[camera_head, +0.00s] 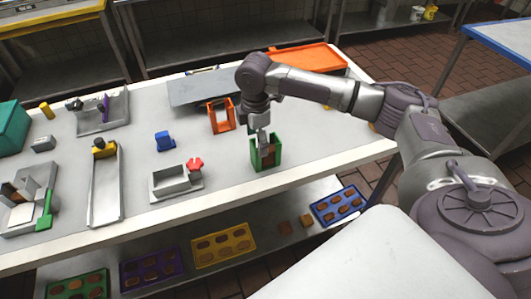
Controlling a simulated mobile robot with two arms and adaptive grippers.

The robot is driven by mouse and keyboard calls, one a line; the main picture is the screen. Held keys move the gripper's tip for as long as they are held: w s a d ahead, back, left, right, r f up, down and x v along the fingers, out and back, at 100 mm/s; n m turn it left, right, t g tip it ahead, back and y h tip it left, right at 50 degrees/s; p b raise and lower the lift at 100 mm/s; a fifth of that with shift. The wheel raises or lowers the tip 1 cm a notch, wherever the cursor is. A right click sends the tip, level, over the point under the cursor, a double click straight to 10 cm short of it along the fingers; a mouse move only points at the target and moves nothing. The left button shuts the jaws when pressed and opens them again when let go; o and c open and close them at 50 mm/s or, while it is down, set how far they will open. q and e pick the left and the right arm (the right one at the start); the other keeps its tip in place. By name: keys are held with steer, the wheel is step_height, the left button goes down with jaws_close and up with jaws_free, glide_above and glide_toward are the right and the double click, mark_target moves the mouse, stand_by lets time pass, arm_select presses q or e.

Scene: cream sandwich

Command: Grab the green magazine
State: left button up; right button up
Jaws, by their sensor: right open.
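The green magazine (257,164) is a small upright green frame near the front edge of the white table, with something brown inside it. My right gripper (263,143) comes down from above at the top of the green magazine. Its fingers are open and overlap the magazine's upper part in the picture. I cannot tell whether they touch it. My left gripper is not in view.
An orange frame (221,117) stands just behind and left of the green magazine. A grey fixture with a red knob (195,164) sits to the left, and a blue block (165,141) beyond it. An orange tray (305,58) lies at the back. Coloured trays, including a yellow one (223,259), lie on the lower shelf.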

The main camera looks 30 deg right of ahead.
mark_target(256, 162)
steer(key=f, duration=0.2)
steer(key=f+p, duration=0.1)
steer(key=f, duration=0.2)
steer(key=shift+w+d+f, duration=0.15)
steer(key=shift+d+f, duration=0.05)
steer(key=shift+f, duration=0.15)
steer(key=c, duration=1.3)
